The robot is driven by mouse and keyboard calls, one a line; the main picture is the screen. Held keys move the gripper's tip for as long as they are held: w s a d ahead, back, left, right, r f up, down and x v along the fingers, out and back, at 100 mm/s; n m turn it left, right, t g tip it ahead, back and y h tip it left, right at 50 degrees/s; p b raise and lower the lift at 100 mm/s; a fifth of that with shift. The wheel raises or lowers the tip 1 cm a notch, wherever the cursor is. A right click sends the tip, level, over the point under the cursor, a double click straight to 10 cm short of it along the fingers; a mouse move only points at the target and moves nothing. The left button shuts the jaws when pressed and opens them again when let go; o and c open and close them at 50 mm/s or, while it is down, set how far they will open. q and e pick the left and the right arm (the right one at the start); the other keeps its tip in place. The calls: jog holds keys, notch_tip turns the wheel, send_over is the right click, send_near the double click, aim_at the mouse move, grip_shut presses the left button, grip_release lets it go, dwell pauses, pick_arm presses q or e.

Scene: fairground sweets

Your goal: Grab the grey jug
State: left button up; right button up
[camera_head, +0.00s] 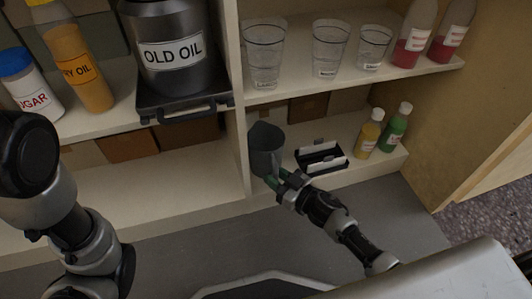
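The grey jug (265,147) stands upright on the lower shelf, against the vertical divider. My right gripper (277,178) reaches in from the lower right, and its green-tipped fingers are at the jug's lower front side. The fingers overlap the jug's lower edge in the picture. I cannot tell whether they are around part of it, touching it or just in front of it. My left arm comes down at the left edge, and its gripper is out of the picture.
A small black tray (322,157) lies right of the jug, with yellow (369,134) and green bottles (395,128) beyond it. Measuring cups (264,60) stand on the shelf above. An old oil canister (172,50) is at upper left. The lower left shelf is clear in front.

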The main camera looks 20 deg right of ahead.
grip_shut()
jog(key=shift+r, duration=0.15)
